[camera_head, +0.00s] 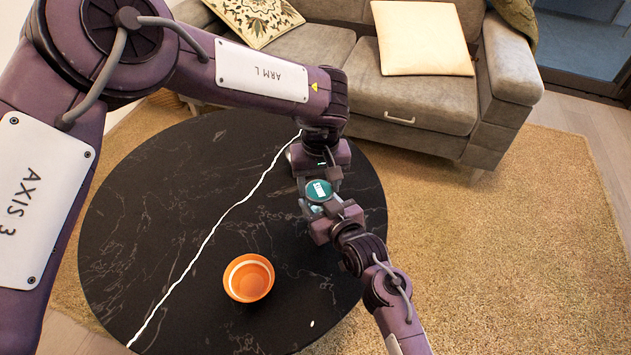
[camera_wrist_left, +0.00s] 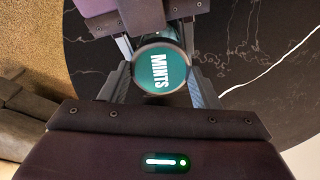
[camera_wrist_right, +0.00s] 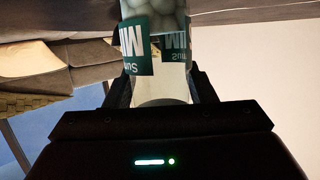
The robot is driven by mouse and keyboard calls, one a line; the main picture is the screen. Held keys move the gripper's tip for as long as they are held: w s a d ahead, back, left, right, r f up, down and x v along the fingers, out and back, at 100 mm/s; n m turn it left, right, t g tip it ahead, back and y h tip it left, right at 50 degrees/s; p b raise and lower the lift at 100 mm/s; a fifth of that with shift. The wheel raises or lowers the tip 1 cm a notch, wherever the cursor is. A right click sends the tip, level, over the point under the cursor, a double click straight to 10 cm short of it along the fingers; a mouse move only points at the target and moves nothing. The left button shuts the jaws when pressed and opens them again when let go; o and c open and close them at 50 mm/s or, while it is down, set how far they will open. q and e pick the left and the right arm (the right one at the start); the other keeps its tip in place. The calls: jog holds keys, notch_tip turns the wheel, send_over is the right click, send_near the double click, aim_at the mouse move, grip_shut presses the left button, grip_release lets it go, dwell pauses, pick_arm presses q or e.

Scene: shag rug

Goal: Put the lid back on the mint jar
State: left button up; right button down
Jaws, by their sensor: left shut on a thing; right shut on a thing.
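The mint jar's round teal lid (camera_head: 318,190) is near the right edge of the black table. It shows face-on in the left wrist view (camera_wrist_left: 160,72), with "MINTS" printed in white. My left gripper (camera_head: 319,178) is shut on the lid from the far side. My right gripper (camera_head: 325,208) is shut on the mint jar (camera_wrist_right: 155,50) from the near side. The jar is clear, with white mints and a green label, and the lid lies over it in the head view. The jar's rim is hidden, so I cannot tell whether the lid is seated.
An orange bowl (camera_head: 248,278) stands on the round black table (camera_head: 130,200), left of and nearer than the grippers. The table's left side is bare. A grey sofa (camera_head: 400,105) with cushions stands behind, and a tan shag rug (camera_head: 520,230) lies around the table.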

pick_arm(q)
jog(key=shift+s+d, duration=0.15)
jog(key=shift+s, duration=0.1)
pick_arm(e)
jog(key=shift+d+f, duration=0.1)
pick_arm(q)
jog(key=o, duration=0.7)
jog(key=shift+o, duration=1.3)
jog(key=shift+w, duration=0.1)
jog(key=shift+r, duration=2.3)
jog(key=shift+c, duration=0.4)
